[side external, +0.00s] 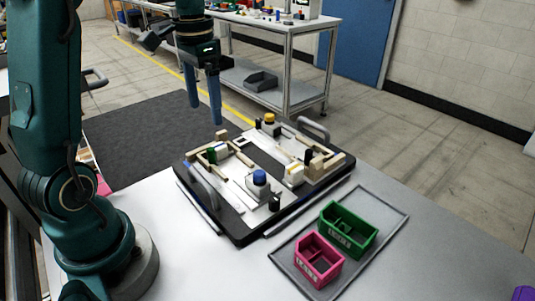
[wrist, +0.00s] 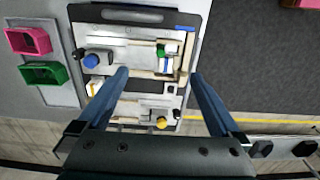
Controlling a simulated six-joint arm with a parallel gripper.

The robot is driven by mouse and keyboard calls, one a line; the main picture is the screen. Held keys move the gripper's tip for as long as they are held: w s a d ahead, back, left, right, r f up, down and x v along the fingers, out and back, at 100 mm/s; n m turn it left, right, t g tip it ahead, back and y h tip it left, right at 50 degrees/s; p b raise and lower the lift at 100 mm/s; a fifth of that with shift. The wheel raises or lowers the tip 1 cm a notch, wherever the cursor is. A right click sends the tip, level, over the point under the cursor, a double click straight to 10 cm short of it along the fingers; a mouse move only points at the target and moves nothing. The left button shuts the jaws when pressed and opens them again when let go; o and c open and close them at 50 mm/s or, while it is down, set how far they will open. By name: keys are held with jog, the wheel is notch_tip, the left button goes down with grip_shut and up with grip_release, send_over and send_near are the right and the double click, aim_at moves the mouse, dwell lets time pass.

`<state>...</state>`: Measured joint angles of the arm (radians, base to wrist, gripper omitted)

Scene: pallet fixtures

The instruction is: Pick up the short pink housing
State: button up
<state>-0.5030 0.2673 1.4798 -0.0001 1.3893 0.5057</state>
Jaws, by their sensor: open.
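My gripper (side external: 205,112) is open and empty, high above the back left part of the fixture pallet (side external: 238,232). In the wrist view, its blue fingers (wrist: 160,74) stand apart over the pallet (wrist: 188,16). I cannot make out a short pink housing on the pallet. The pallet holds a blue-topped part (side external: 259,177), a yellow-topped part (side external: 269,118), a dark green part (side external: 212,155) and a white block (side external: 294,175). The clear pink things are an open bin (side external: 319,262) and a partly hidden pink patch (side external: 104,187) beside my arm.
A green bin (side external: 347,230) stands next to the pink bin on a grey tray (side external: 394,228), right of the pallet. Grey handles (side external: 314,129) rise at the pallet's ends. A purple object (side external: 524,293) is cut off at bottom right. The white table is clear in front of the pallet.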

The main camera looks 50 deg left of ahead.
jog(key=w+d, duration=0.4)
jog(key=d, duration=0.5)
send_over(315, 263)
jog(key=shift+m, duration=0.3)
jog(key=shift+f, duration=6.7)
jog(key=c, duration=1.1)
jog(key=shift+r, duration=0.15)
